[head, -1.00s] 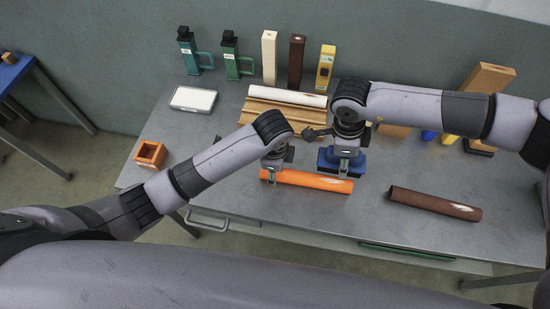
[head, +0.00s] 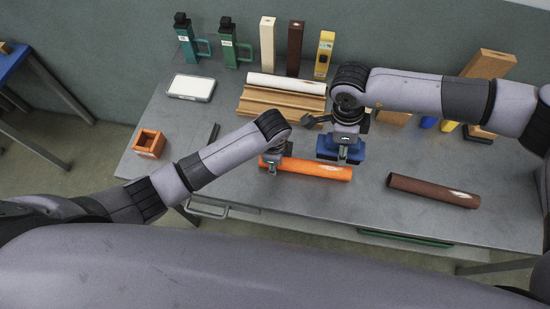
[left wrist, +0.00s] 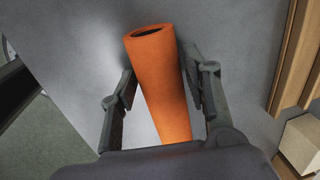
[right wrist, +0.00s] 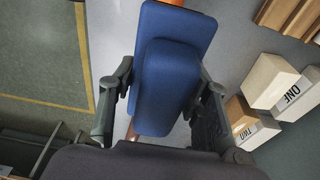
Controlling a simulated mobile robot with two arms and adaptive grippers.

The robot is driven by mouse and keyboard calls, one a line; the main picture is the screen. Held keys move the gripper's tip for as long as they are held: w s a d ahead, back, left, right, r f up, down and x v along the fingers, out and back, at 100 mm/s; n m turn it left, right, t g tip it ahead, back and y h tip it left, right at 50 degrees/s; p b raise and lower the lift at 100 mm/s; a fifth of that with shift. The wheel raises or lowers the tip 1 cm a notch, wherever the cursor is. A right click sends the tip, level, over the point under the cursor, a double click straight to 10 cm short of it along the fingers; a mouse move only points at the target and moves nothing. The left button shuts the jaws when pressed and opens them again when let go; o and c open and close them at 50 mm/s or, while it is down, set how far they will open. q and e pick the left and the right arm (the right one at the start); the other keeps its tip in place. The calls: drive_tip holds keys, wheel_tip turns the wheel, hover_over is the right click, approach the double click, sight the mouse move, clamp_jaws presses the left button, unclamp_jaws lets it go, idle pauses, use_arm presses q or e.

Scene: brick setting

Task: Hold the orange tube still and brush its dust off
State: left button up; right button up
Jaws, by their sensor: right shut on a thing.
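The orange tube (head: 318,171) lies on the grey table near its front edge, with a pale dusty patch partly showing near the brush. My left gripper (head: 272,165) is at the tube's left end. In the left wrist view its fingers (left wrist: 160,90) stand on both sides of the tube (left wrist: 165,85), with a gap at the left finger, so it looks open. My right gripper (head: 343,150) is shut on a blue brush block (right wrist: 168,85), over or just behind the tube's right part. The underside of the brush is hidden, so I cannot tell if it touches.
A brown tube (head: 432,190) with a pale patch lies to the right. A white tube (head: 287,84) lies on a wooden rack (head: 280,105) behind. A small orange box (head: 149,143) and a white-topped tray (head: 191,87) are at left. Bottles and blocks line the back.

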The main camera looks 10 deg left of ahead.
use_arm(q)
clamp_jaws()
idle(0.3)
idle(0.9)
